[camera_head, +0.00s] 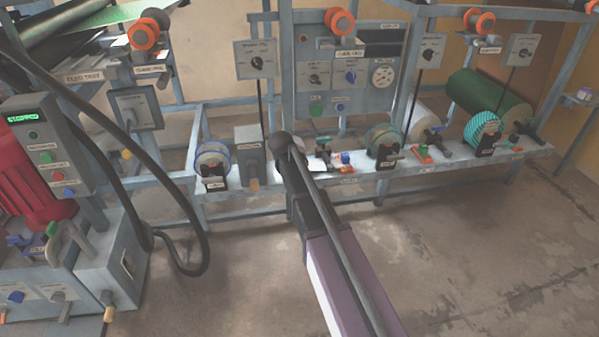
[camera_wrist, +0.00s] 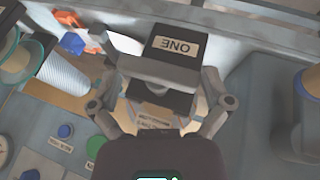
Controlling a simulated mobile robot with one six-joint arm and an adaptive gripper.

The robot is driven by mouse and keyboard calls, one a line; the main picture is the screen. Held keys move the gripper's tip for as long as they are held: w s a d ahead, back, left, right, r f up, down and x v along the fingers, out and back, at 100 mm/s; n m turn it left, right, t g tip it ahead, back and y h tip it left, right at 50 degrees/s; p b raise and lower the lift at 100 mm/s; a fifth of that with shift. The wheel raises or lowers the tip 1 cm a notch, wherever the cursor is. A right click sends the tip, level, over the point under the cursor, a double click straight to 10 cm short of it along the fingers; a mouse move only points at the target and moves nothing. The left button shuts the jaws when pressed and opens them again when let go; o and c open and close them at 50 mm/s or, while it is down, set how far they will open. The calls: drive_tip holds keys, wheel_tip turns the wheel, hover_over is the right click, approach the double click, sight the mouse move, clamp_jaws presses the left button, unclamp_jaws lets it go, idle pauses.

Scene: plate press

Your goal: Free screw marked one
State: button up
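A block with a black top (camera_wrist: 178,42) stands in the upper middle of the wrist view. It bears a label reading ONE, upside down in this picture, and has a grey body below. My gripper (camera_wrist: 160,76) faces it, with a finger on each side of its grey lower part. The fingers stand wide apart, and I see no clear grip; whether they touch the block is hard to tell. A dark part shows between the fingers. In the head view my gripper (camera_head: 290,150) is at the lower shelf of the press, and my arm hides the block there.
The shelf (camera_head: 350,176) carries a blue-ringed roller (camera_head: 212,158), a grey box (camera_head: 248,150) and a green roller (camera_head: 382,140). A control panel (camera_head: 345,70) rises behind. A machine with hoses (camera_head: 70,160) stands left. The floor at right is clear.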

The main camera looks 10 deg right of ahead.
drive_tip(key=shift+d, duration=0.35)
drive_tip(key=o, duration=0.4)
drive_tip(key=c, duration=0.4)
drive_tip(key=shift+d, duration=0.45)
drive_tip(key=shift+c, duration=0.3)
drive_tip(key=shift+a+f, duration=0.1)
drive_tip(key=shift+a, duration=0.25)
drive_tip(key=shift+a+h, duration=0.1)
drive_tip(key=shift+h, duration=0.3)
